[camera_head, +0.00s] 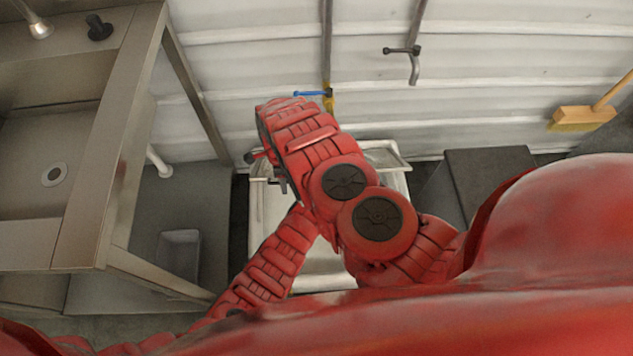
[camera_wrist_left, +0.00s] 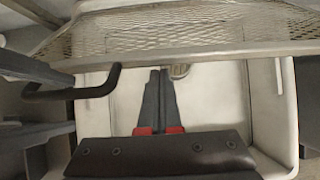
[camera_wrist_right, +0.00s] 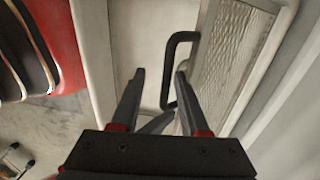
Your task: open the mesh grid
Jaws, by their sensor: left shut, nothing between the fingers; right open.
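The mesh grid (camera_wrist_left: 190,30), a pale-framed panel, spans the top of the left wrist view and also shows in the right wrist view (camera_wrist_right: 232,55). Its black bar handle (camera_wrist_right: 172,70) sticks out from its frame; it also shows in the left wrist view (camera_wrist_left: 75,93). The white hopper (camera_head: 323,280) is mostly hidden by my arms in the head view. My right gripper (camera_wrist_right: 158,75) is open, with the handle ahead between its fingers; I cannot tell contact. My left gripper (camera_wrist_left: 160,73) is shut and empty over the hopper's pale inside, below the grid's edge.
A metal sink (camera_head: 50,130) and its frame stand at the left. A grey bin (camera_head: 179,252) sits on the lower shelf. A dark box (camera_head: 488,170) stands right of the hopper. A corrugated wall (camera_head: 480,70) with a leaning broom (camera_head: 583,116) closes off the back.

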